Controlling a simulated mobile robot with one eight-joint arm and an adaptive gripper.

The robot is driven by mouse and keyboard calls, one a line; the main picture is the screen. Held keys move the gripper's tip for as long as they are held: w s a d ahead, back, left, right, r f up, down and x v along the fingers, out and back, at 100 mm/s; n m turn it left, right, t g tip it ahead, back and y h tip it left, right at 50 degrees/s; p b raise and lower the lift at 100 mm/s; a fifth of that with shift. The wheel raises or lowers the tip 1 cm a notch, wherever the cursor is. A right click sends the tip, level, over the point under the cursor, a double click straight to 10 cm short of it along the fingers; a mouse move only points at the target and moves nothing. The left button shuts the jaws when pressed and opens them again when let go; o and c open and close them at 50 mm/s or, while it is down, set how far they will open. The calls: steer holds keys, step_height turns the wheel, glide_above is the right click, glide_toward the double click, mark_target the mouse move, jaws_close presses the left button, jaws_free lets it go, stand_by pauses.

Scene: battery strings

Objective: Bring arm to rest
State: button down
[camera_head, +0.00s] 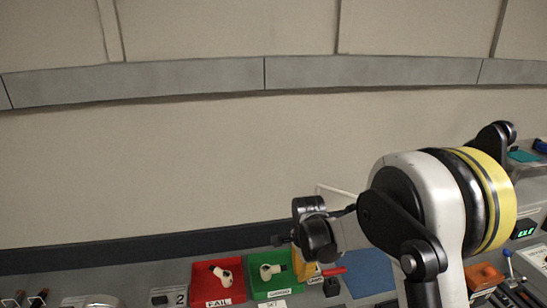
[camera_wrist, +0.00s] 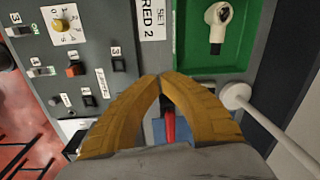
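My gripper (camera_wrist: 160,78) shows two orange-yellow fingers whose tips meet in the wrist view. It looks shut, with nothing seen between the tips. In the head view, part of my gripper (camera_head: 304,268) shows low over the panel, beside the green tray, largely hidden by my arm. My arm is bent, with its large yellow-banded joint at the right of the head view. A red-handled item (camera_wrist: 170,125) shows in the gap behind the fingers, over a blue patch; it also shows in the head view (camera_head: 333,271).
A red tray (camera_head: 202,270) labelled FAIL and a green tray (camera_head: 262,291) each hold a pale cell-like piece. A blue mat (camera_head: 368,275) lies right of them. A panel with switches and a yellow knob (camera_wrist: 60,25) fills the wrist view's left. A white rod (camera_wrist: 275,127) is at right.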

steer(key=s+d+r+n+t+b, duration=0.3)
steer(key=s+d+r+n+b, duration=0.35)
steer(key=s+r, duration=0.4)
steer(key=s+d+f+n+t+b, duration=0.1)
steer(key=s+d+n+b, duration=0.1)
steer(key=s, duration=0.5)
steer(key=s+d+f+n+t+b, duration=0.2)
steer(key=s+n+b, duration=0.2)
steer(key=s+n, duration=0.1)
steer(key=shift+s+f+t, duration=0.3)
steer(key=shift+s, duration=0.6)
